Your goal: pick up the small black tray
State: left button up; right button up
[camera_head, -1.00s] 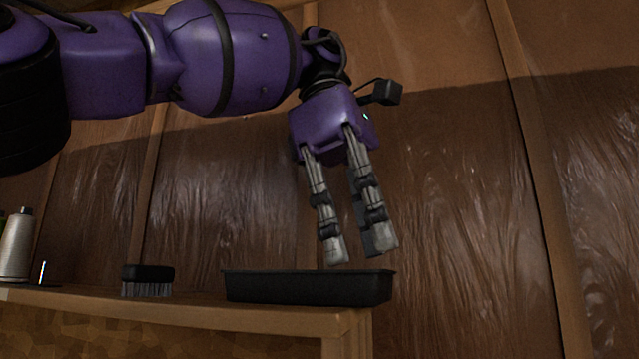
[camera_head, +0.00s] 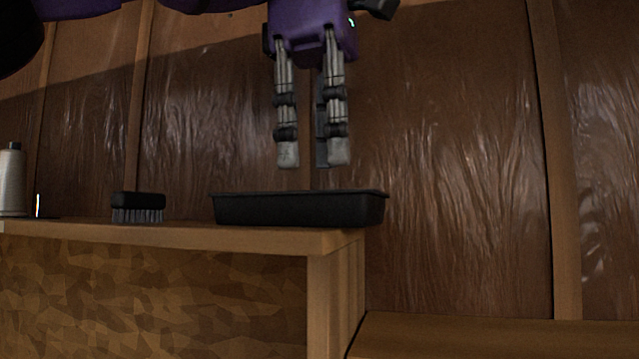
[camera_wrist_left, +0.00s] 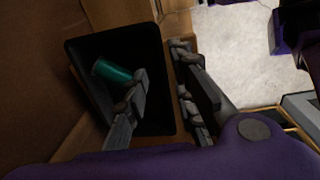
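The small black tray (camera_head: 300,210) is a shallow rectangular tray at the right end of the wooden shelf. In the left wrist view the tray (camera_wrist_left: 88,45) lies below the fingers, with a teal cylinder (camera_wrist_left: 112,72) inside. My left gripper (camera_head: 313,160) points down above the tray, a little right of its middle, with a small gap below the fingertips. Its fingers are apart and empty. In the wrist view the left gripper (camera_wrist_left: 160,64) has one finger over the tray's inside and the other past its right wall. My right gripper is not in view.
A black brush (camera_head: 138,207) with bristles down stands left of the tray on the shelf (camera_head: 180,236). A brown wall panel (camera_head: 450,160) is behind.

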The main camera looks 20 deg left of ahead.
aim_at(319, 195)
pick_arm(q)
jog(key=shift+a+f, duration=0.15)
jog(key=shift+f, duration=0.6)
jog(key=shift+w+f, duration=0.2)
jog(key=shift+f, duration=2)
jog(key=shift+c, duration=0.3)
grip_shut()
